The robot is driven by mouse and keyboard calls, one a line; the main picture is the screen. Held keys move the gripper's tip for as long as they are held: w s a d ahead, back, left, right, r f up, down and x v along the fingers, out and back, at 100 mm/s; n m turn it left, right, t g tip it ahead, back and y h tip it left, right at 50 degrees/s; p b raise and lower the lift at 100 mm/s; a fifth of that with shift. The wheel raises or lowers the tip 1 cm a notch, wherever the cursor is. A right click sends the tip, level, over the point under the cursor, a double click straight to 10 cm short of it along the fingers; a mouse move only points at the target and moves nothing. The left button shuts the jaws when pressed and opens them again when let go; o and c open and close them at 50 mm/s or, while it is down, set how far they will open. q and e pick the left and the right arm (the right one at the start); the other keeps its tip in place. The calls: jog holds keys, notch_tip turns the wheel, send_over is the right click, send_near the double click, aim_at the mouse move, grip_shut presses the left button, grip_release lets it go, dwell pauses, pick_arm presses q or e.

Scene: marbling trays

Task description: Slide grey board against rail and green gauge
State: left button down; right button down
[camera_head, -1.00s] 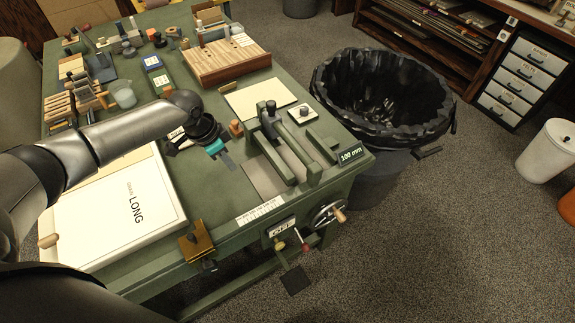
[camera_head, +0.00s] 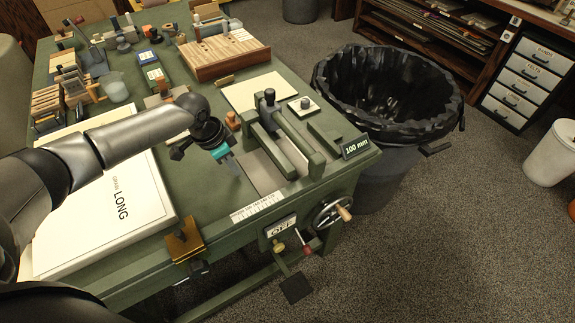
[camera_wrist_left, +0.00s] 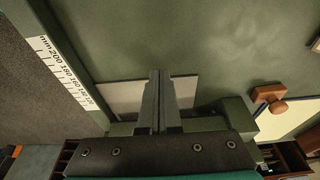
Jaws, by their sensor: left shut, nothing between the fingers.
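The grey board (camera_head: 257,174) lies flat on the green table, left of a green frame with parallel bars and a dark knob (camera_head: 283,138). It also shows in the left wrist view (camera_wrist_left: 122,97), partly hidden behind my fingers. My left gripper (camera_head: 236,168) is shut and empty, fingers pointing down at the board's left side. In the left wrist view its fingertips (camera_wrist_left: 159,72) overlap the board; I cannot tell whether they touch it. A green block (camera_head: 326,134) stands by the 100 mm sign; I cannot tell which green part is the gauge or rail. My right gripper is not in view.
A millimetre scale (camera_head: 257,207) lies along the table's front edge. A white LONG panel (camera_head: 105,210) lies at left, with a brass bracket (camera_head: 184,240) nearby. A cream sheet (camera_head: 255,92) lies behind the frame. A black-lined bin (camera_head: 390,95) stands right of the table.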

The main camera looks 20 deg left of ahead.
aim_at(252, 173)
pick_arm(q)
jog(key=shift+f+b, duration=0.3)
jog(key=shift+f, duration=0.35)
dwell(0.4)
jog(key=shift+r+p, duration=0.1)
jog(key=shift+p, duration=0.3)
jog(key=shift+w+d, duration=0.45)
jog(key=shift+d, duration=0.35)
jog(key=shift+w+d, duration=0.4)
jog(key=shift+d, duration=0.4)
dwell(0.9)
jog(key=p+v, duration=0.1)
jog(key=p, duration=0.1)
jog(key=p+v, duration=0.4)
jog(key=shift+w+a+r, duration=0.15)
jog(key=shift+w, duration=0.15)
dwell(0.3)
